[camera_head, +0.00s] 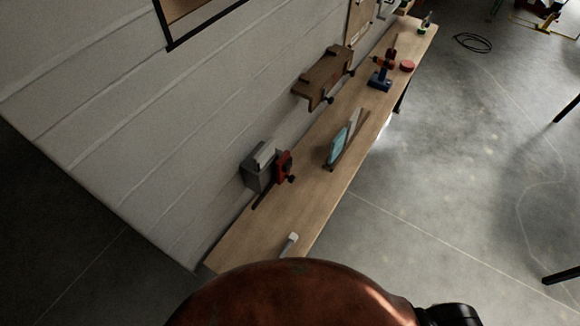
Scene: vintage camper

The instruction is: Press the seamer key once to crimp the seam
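I cannot pick out the seamer key or its key top for certain at this size. On the long wooden bench (238,238), a grey box-like device (258,168) stands against the wall, with a small red and black part (284,166) at its right side. Farther along the bench stands an orange and dark blue device (381,76). Neither of my grippers shows in the head view. A large rounded reddish-brown surface fills the bottom middle and hides the bench's near side there.
A red disc (407,66) lies farther back. A small white-tipped item (291,241) is near the front edge. A brown wooden rack (323,77) hangs on the wall. The grey floor to the right is mostly open, with a coiled cable (472,42).

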